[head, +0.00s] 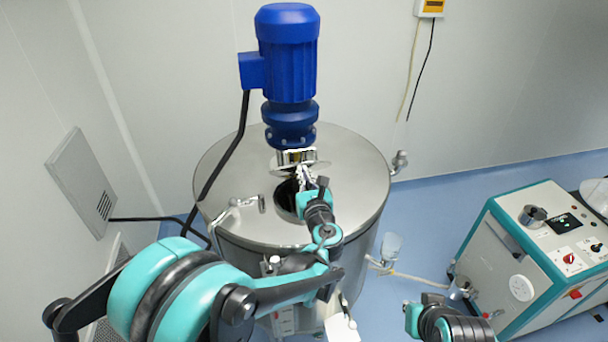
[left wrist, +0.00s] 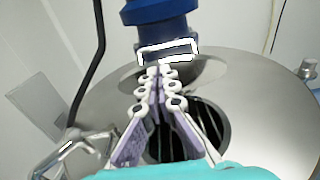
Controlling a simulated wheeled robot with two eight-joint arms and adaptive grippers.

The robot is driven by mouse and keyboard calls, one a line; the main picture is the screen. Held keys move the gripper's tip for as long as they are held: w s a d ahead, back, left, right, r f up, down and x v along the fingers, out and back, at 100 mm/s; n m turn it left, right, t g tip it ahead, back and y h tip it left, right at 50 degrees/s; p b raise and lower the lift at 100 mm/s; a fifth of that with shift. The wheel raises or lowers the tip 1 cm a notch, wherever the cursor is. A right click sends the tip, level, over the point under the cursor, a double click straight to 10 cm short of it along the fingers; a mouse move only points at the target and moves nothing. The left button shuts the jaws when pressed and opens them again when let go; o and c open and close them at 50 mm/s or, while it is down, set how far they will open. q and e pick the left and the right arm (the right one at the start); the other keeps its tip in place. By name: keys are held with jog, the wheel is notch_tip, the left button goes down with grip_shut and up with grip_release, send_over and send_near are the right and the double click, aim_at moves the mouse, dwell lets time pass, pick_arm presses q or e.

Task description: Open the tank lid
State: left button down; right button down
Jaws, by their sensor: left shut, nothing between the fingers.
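The steel tank (head: 235,172) stands in the middle of the head view, with a blue motor (head: 288,55) upright over its top. A dark round opening (head: 284,203) shows in the tank top. In the left wrist view the opening (left wrist: 208,128) has dark bars or reflections inside. A shiny round plate (left wrist: 205,70) stands behind the opening, under the motor; it looks like the lid, raised, but I cannot tell its exact angle. My left gripper (head: 303,178) is over the opening, its fingers (left wrist: 160,73) shut and empty, tips close to the plate. Contact is unclear.
A bent metal handle (left wrist: 75,150) sits on the tank top, left of the opening. A black cable (head: 228,150) runs down from the motor. A teal and white machine (head: 510,255) stands at the right. My right arm shows only partly at the lower right. Blue floor between is mostly clear.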

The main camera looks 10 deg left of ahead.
pick_arm(q)
jog(key=w+r+g+p, duration=0.1)
jog(key=w+a+r+g+p, duration=0.1)
jog(key=w+r+p, duration=0.1)
jog(key=w+r+g+h+p, duration=0.1)
jog(key=r+p, duration=0.1)
jog(key=shift+w+a+r, duration=0.1)
jog(key=shift+w+a, duration=0.15)
jog(key=shift+a, duration=0.1)
jog(key=w, duration=0.2)
jog(key=w+a+r, duration=0.2)
jog(key=w, duration=0.1)
jog(key=shift+w+b, duration=0.3)
jog(key=shift+b, duration=0.05)
jog(key=shift+w+a+r, duration=0.15)
jog(key=shift+w+r, duration=0.05)
jog(key=shift+w, duration=0.3)
jog(key=shift+w+a+r, duration=0.15)
jog(key=shift+w, duration=0.35)
